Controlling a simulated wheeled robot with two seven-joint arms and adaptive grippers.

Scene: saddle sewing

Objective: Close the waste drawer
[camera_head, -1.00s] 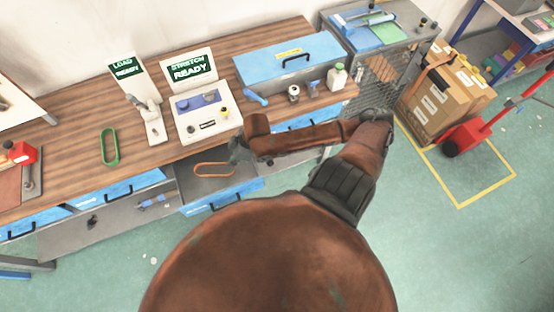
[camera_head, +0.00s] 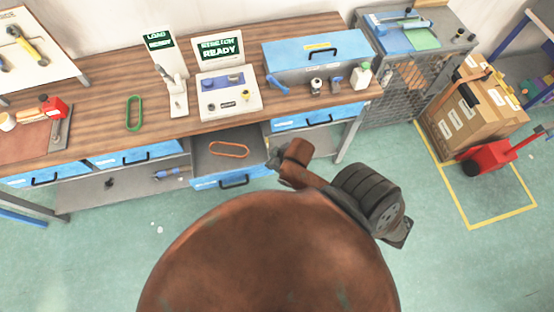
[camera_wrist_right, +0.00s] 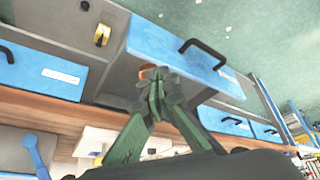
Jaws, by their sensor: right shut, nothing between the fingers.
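The open drawer (camera_head: 202,147) under the bench is pulled out toward me, with a blue front (camera_head: 208,183) and a black handle (camera_head: 234,181). An orange loop (camera_head: 229,149) lies inside it. My right gripper (camera_head: 274,159) is beside the drawer's right front corner, largely hidden behind its own wrist. My left gripper is not in view.
A green loop (camera_head: 134,113), a white press (camera_head: 176,95) and a control box (camera_head: 228,94) stand on the wooden bench. Closed blue drawers (camera_head: 318,116) flank the open one. Cartons (camera_head: 473,115) and a red pallet truck (camera_head: 488,157) stand right. The floor before the bench is clear.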

